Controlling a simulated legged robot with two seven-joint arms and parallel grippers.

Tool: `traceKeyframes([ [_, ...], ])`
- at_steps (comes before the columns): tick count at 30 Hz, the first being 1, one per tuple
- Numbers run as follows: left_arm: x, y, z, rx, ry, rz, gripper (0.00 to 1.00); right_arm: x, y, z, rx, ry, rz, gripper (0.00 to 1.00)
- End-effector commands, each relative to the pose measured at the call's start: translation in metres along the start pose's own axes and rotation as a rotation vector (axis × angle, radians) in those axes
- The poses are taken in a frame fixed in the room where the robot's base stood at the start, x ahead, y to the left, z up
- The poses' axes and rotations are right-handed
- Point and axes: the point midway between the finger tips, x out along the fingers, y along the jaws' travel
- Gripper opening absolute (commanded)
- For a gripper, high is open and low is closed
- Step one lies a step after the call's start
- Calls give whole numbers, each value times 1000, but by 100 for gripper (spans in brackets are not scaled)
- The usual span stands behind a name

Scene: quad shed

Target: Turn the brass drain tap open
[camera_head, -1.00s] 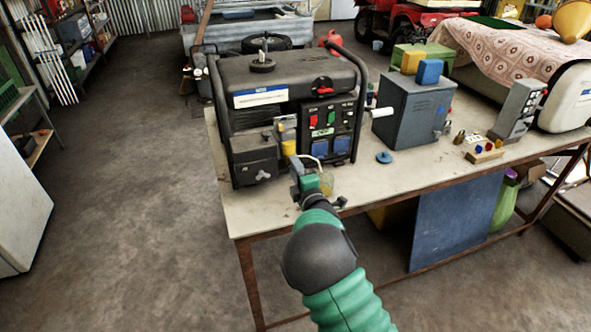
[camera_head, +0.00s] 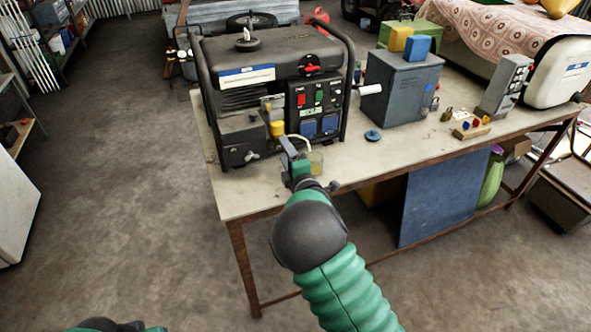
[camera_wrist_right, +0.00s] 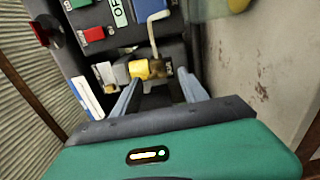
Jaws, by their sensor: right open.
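The brass drain tap (camera_wrist_right: 158,69) is low on the front of the black generator (camera_head: 272,85). In the wrist view it lies just beyond and between my right gripper's fingertips (camera_wrist_right: 160,80), beside a yellow part (camera_wrist_right: 139,68). A pale bent tube (camera_wrist_right: 153,36) runs from near the tap. My right gripper (camera_head: 287,150) is open, with nothing visible between its fingers; I cannot tell if a fingertip touches the tap. In the head view my gripper partly hides the tap area. Only a bit of green and black of my left arm shows at the bottom left.
The generator stands on a worn table (camera_head: 370,165). A clear yellowish jar (camera_head: 317,160) stands right beside my right gripper. A blue round cap (camera_head: 373,135), a grey box (camera_head: 403,90) and small parts lie further right. The floor at left is open.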

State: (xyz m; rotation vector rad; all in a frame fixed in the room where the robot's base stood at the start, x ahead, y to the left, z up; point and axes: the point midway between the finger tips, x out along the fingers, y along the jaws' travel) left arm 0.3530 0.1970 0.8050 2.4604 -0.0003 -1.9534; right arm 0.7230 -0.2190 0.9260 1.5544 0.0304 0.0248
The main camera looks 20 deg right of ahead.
Motion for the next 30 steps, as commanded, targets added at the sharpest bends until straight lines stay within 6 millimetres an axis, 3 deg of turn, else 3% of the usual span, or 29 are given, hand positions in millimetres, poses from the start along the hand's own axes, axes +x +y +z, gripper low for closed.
traceKeyframes([
  [9,-5,0,-1,0,0,0,36,-92,-1,-1,3,-1,-5,51],
  [15,-6,0,-1,0,0,0,36,-135,-2,-1,1,0,-5,51],
  [20,-6,0,-2,0,0,0,36,-148,-2,-1,0,1,-4,51],
  [30,-6,0,-1,0,0,0,36,-148,-2,-1,0,1,-4,51],
])
